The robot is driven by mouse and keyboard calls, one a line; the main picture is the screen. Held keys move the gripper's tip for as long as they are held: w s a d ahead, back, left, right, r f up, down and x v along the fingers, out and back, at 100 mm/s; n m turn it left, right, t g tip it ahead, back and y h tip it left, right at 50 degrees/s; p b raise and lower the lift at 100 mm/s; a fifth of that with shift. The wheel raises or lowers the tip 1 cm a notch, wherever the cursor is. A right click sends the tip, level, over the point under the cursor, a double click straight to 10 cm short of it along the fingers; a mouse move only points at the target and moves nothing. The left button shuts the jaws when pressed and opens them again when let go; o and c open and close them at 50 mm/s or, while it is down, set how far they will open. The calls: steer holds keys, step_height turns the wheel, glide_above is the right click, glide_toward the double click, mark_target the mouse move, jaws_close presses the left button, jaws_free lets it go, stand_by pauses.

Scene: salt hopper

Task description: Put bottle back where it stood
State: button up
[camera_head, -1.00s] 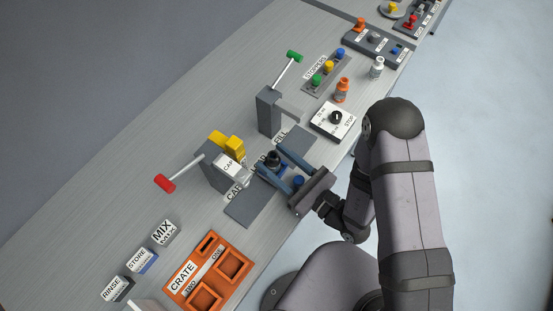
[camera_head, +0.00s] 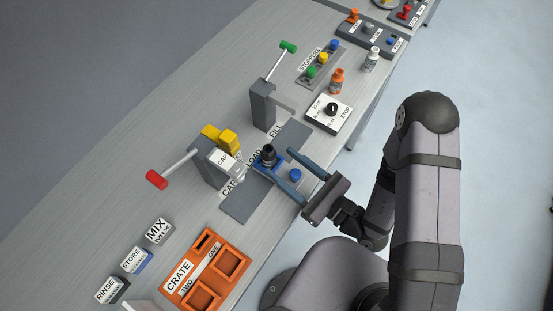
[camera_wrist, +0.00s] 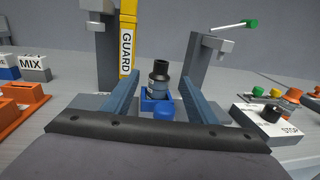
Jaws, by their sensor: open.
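A dark bottle with a black neck (camera_head: 269,155) stands upright in a small blue carrier on the grey track, by the LOAD label. In the wrist view the bottle (camera_wrist: 158,76) stands ahead in the blue carrier (camera_wrist: 147,104), with a round blue knob (camera_wrist: 165,112) on the near side. My gripper (camera_head: 284,167) is open, its two blue-grey fingers pointing at the carrier. The fingertips lie to the near right of the bottle, and the knob lies between the fingers. Nothing is held.
A capping post with a red lever (camera_head: 157,180) and yellow guard (camera_head: 228,140) stands left of the bottle; a filling post with a green lever (camera_head: 288,47) stands beyond. An orange crate (camera_head: 237,245) with two empty pockets lies at front left.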

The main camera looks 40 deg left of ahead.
steer(key=shift+w+r, duration=0.15)
steer(key=shift+w, duration=0.05)
steer(key=w+r+n+g+y+p, duration=0.1)
steer(key=w+r+n, duration=0.15)
steer(key=r, duration=0.35)
steer(key=w+r+n+p, duration=0.1)
steer(key=w+r+n, duration=0.1)
steer(key=w+r, duration=0.3)
steer(key=s+f+g+h, duration=0.1)
steer(key=s+f, duration=0.1)
steer(key=f, duration=0.1)
steer(key=s+d+f+g+h, duration=0.1)
steer(key=f+h, duration=0.1)
steer(key=f, duration=0.1)
steer(key=s+d+f+g+h, duration=0.1)
steer(key=s+f+g+h, duration=0.1)
steer(key=f, duration=0.2)
steer(key=shift+s, duration=0.3)
steer(key=shift+m+h, duration=0.3)
steer(key=shift+m, duration=0.05)
steer(key=shift+a+f, duration=0.1)
steer(key=shift+x, duration=1)
